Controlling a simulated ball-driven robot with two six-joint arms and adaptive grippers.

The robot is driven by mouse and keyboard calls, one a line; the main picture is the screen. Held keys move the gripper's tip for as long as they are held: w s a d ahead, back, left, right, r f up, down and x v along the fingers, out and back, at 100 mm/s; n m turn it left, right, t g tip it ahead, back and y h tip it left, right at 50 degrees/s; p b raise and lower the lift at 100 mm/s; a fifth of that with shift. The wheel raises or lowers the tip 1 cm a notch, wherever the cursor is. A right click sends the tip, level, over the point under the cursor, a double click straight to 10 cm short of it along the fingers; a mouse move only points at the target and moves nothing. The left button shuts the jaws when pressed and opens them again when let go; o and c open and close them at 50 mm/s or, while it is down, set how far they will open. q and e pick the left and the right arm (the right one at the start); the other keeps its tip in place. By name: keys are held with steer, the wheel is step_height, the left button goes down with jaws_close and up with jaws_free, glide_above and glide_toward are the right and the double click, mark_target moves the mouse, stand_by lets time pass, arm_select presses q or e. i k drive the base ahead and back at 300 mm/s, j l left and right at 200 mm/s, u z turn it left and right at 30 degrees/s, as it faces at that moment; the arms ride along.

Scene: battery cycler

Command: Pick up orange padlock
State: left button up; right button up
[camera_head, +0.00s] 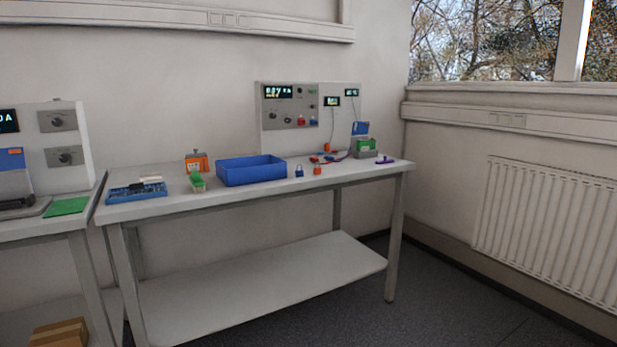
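A small orange padlock (317,170) stands on the white workbench (240,200) near its front edge, right of centre. A small blue padlock (299,172) stands just to its left, apart from it. Neither of my grippers is in view, and the bench is some distance away.
A blue bin (250,171) stands left of the padlocks. A control panel (292,120) rises behind them, with red items and leads in front. A green-and-grey device (366,147) and a purple item (385,160) are to the right. Floor (440,310) is clear at right.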

mark_target(316, 171)
steer(key=i+l, duration=0.15)
steer(key=i, duration=0.2)
steer(key=i+u, duration=0.2)
steer(key=i, duration=1.3)
